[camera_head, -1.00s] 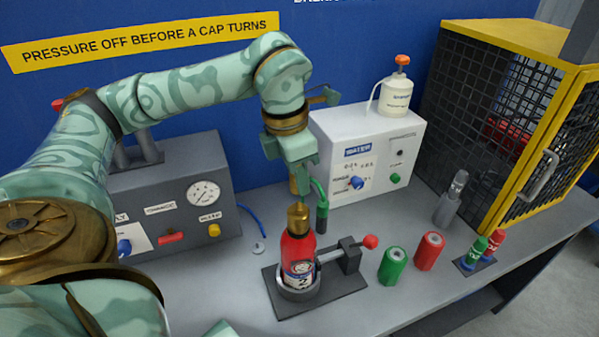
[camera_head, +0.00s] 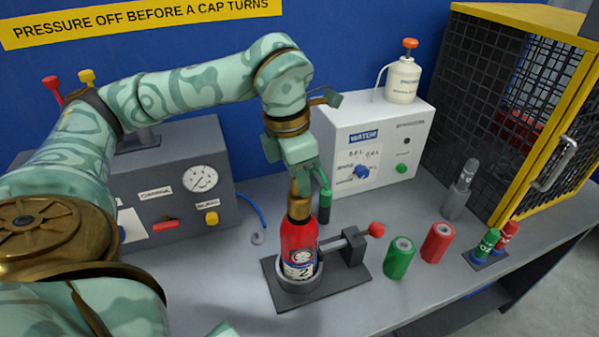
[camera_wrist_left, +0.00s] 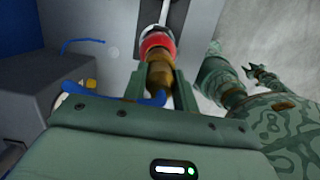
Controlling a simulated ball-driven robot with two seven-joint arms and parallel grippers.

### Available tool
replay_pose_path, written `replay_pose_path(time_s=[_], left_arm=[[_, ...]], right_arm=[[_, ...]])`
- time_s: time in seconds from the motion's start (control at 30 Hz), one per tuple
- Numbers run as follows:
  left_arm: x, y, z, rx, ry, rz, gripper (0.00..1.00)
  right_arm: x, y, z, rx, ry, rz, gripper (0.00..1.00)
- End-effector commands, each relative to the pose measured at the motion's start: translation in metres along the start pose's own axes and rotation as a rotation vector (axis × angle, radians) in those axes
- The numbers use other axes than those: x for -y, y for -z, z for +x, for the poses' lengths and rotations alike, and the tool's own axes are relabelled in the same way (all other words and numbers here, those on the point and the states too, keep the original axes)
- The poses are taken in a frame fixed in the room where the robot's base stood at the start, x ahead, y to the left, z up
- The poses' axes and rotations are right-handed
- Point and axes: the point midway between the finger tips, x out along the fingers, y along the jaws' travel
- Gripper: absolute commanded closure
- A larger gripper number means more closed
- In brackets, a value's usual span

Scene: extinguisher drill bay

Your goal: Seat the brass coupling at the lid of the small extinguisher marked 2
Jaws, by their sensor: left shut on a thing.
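The small extinguisher (camera_head: 298,241) is red, marked 2, and stands upright in a round holder on a dark base plate (camera_head: 340,287). Its top is a brass lid (camera_head: 299,209). My left gripper (camera_head: 299,178) is above it, pointing down, shut on the brass coupling (camera_head: 294,187). The coupling's lower end is at the top of the lid; I cannot tell whether it touches or is fully seated. In the left wrist view, brass (camera_wrist_left: 159,76) shows between the fingers, in line with the red extinguisher (camera_wrist_left: 157,41). A small dark hand-like part at that view's right may be my right gripper.
A clamp with a red knob (camera_head: 376,229) is beside the holder. A green cylinder (camera_head: 399,258) and a red cylinder (camera_head: 437,242) stand to its right. A white water box (camera_head: 385,150) and yellow-framed cage (camera_head: 515,120) stand behind.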

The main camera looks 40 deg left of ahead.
Motion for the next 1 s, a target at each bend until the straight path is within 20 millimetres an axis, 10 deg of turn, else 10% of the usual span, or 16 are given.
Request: replay_pose_path(time_s=[0.27,0.3,0.37,0.73,1.0], left_arm=[[0.000,0.000,0.001,0.000,0.000,0.000,0.98],[0.000,0.000,0.001,0.000,0.000,0.000,0.60],[0.000,0.000,0.001,0.000,0.000,0.000,0.46],[0.000,0.000,-0.006,0.000,-0.001,-0.001,0.46],[-0.001,-0.001,-0.070,0.006,-0.003,-0.001,0.46]], right_arm=[[0.000,0.000,0.000,-0.001,0.000,0.000,0.64],[0.000,0.000,0.000,-0.001,0.000,0.000,0.64],[0.000,0.001,0.000,-0.001,0.000,0.000,0.64],[0.000,0.001,-0.002,-0.002,0.000,0.000,0.64],[-0.001,0.005,-0.019,-0.009,-0.002,0.000,0.64]])
